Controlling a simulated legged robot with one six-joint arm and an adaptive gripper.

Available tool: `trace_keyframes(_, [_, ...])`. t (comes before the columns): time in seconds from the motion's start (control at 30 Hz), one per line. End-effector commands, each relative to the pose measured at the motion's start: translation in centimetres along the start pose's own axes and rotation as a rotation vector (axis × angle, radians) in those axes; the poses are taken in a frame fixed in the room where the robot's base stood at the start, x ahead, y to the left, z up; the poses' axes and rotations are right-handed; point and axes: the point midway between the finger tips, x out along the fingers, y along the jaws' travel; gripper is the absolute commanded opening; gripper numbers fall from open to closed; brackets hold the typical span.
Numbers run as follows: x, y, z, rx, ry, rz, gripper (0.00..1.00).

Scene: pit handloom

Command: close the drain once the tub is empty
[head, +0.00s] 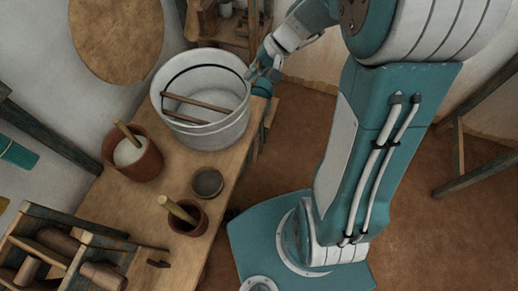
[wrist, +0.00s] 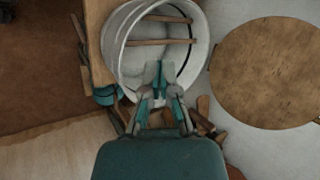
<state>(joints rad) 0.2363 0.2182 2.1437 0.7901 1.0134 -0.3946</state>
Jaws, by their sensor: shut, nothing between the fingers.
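The white tub (head: 205,128) stands on the wooden table, with two wooden sticks (head: 200,102) across its inside. It also shows in the wrist view (wrist: 122,50). Its inside looks pale, with a dark line round the wall; I cannot tell whether liquid is in it. My gripper (head: 254,74) is shut and empty at the tub's rim on the right side; I cannot tell whether it touches. In the wrist view my gripper (wrist: 158,72) overlaps the near rim. No drain can be made out clearly. A teal part (wrist: 106,95) shows beside the tub at the table edge.
The table (head: 165,200) holds a brown pot of white matter (head: 148,165), a small bowl (head: 207,182), a pot with a stick (head: 196,222) and a wooden tool rack (head: 75,240). A round wooden board (head: 117,35) is behind.

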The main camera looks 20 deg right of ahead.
Motion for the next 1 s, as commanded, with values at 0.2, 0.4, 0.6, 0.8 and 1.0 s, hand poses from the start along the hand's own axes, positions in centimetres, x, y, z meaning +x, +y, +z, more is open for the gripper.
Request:
trace_keyframes(0.2, [4.4,2.6,-4.4,0.145,-0.034,-0.139,0.00])
trace_keyframes(0.4, [8.3,6.0,-8.0,0.277,-0.033,-0.266,0.00])
trace_keyframes(0.6, [12.6,10.5,-11.1,0.415,-0.006,-0.384,0.00])
trace_keyframes(0.8, [17.1,15.8,-13.3,0.558,0.047,-0.490,0.00])
trace_keyframes(1.0, [22.1,21.9,-14.2,0.705,0.119,-0.578,0.00])
